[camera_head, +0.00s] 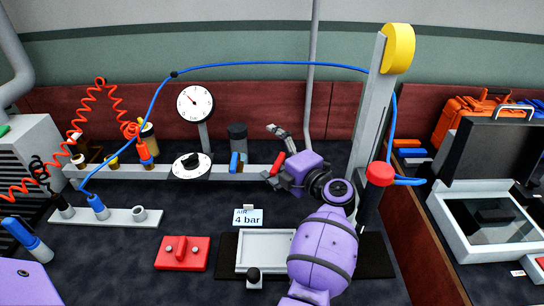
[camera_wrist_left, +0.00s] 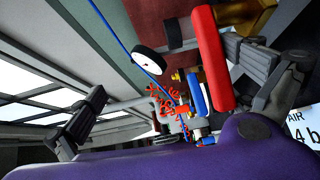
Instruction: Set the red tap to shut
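The red tap (camera_head: 278,163) is a small red lever on the pale pipe along the back of the bench. In the head view it leans a little to the right. In the left wrist view its handle (camera_wrist_left: 209,62) is a long red bar close to one finger. My left gripper (camera_head: 268,152) is open, its two fingers spread on either side of the red tap. The fingers also show apart in the left wrist view (camera_wrist_left: 163,72). I cannot tell whether a finger touches the handle. My right gripper is not in view.
A blue tap (camera_head: 235,163) stands on the same pipe, left of the red one. A post with a red button (camera_head: 380,174) stands right of my arm.

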